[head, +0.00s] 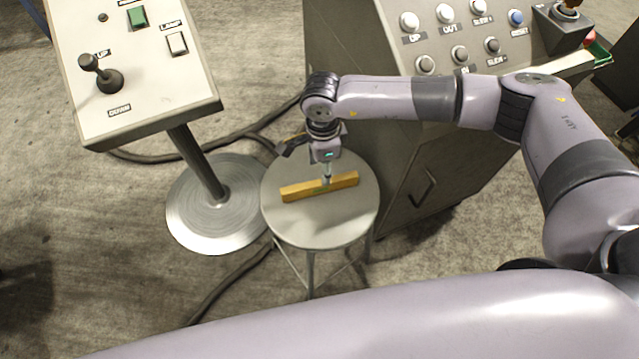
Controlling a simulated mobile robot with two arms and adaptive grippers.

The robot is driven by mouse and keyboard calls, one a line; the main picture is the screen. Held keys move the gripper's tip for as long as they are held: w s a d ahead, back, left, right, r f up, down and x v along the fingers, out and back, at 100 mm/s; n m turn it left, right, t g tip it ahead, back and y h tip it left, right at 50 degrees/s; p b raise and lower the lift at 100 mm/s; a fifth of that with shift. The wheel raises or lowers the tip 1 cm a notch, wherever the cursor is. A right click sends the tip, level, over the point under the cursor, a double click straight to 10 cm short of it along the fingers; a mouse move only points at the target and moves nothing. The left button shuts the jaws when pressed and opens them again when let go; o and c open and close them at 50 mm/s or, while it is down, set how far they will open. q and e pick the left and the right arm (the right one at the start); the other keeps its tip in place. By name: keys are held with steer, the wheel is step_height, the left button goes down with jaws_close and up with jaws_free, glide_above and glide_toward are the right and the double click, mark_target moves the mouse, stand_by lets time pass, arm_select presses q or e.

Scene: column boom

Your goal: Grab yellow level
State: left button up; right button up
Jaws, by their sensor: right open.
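The yellow level (300,192) is a long bar lying on the round grey seat of a stool (325,228), slanting slightly up to the right. A small greenish patch shows near its middle. My right arm comes in from the right and bends down over the stool. My right gripper (326,181) points down at the level, close above or at its middle part, and is open. The picture is too small to tell whether the fingers touch the level. My left gripper does not show.
A tilted control box (140,85) with a joystick stands on a pole with a round metal base (195,225), left of the stool. A large console (440,160) with several knobs stands behind and right. Dark cables (225,287) run over the floor by the stool.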

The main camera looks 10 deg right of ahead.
mark_target(320, 182)
steer(key=f, duration=0.6)
steer(key=f+p, duration=0.1)
steer(key=f, duration=0.2)
steer(key=shift+w+a+f, duration=0.15)
steer(key=shift+w+a, duration=0.05)
steer(key=shift+a, duration=0.05)
steer(key=shift+c, duration=0.4)
jaws_close()
